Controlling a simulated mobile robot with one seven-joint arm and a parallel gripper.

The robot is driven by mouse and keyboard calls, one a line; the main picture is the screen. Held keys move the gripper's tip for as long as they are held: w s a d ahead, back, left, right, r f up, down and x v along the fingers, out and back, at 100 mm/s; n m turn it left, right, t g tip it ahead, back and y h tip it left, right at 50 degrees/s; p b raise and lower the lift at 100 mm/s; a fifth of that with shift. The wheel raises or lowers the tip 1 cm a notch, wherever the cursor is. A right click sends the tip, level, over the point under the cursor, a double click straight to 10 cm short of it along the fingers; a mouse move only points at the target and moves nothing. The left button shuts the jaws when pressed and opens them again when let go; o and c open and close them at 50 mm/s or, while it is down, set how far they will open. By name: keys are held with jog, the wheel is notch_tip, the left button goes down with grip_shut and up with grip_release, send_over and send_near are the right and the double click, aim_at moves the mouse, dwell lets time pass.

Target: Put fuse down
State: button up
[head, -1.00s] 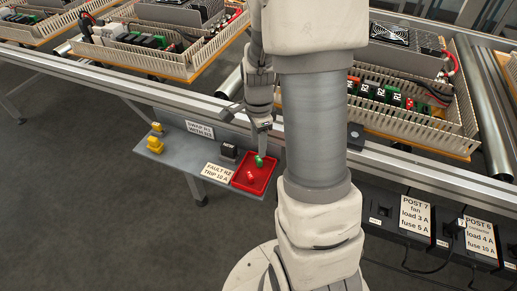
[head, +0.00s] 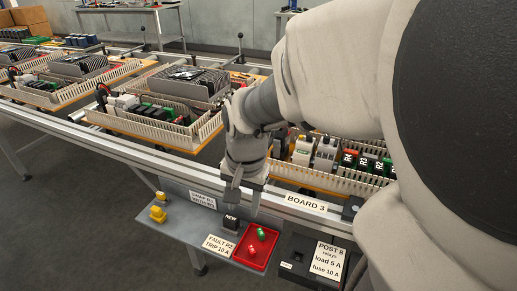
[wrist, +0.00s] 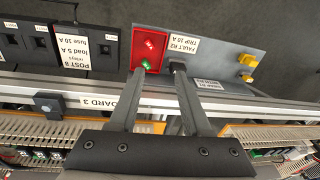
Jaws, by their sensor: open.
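A green fuse (head: 262,233) and a red fuse (head: 251,248) lie in the red tray (head: 264,254) at the right end of the grey shelf. The wrist view also shows the green fuse (wrist: 145,66), the red fuse (wrist: 149,44) and the tray (wrist: 136,30). My gripper (head: 243,203) is open and empty, above and behind the tray near the conveyor rail. In the wrist view its two fingers (wrist: 160,72) are spread, with nothing between them.
A black block marked NEW (head: 231,222) stands left of the tray, with yellow pieces (head: 158,214) at the shelf's left end. Boards in slotted ducts (head: 165,135) sit on the conveyor behind. The POST 8 box (head: 318,262) is right of the tray.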

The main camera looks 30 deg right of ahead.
jog(key=s+a+r+n+t, duration=0.4)
jog(key=s+r+n, duration=0.3)
jog(key=r+n, duration=0.2)
jog(key=shift+s+a, duration=0.3)
jog(key=shift+s, duration=0.1)
jog(key=shift+r, duration=0.15)
notch_tip(320, 180, up, 19)
jog(key=p, duration=1.9)
jog(key=shift+r, duration=0.15)
jog(key=shift+d, duration=0.2)
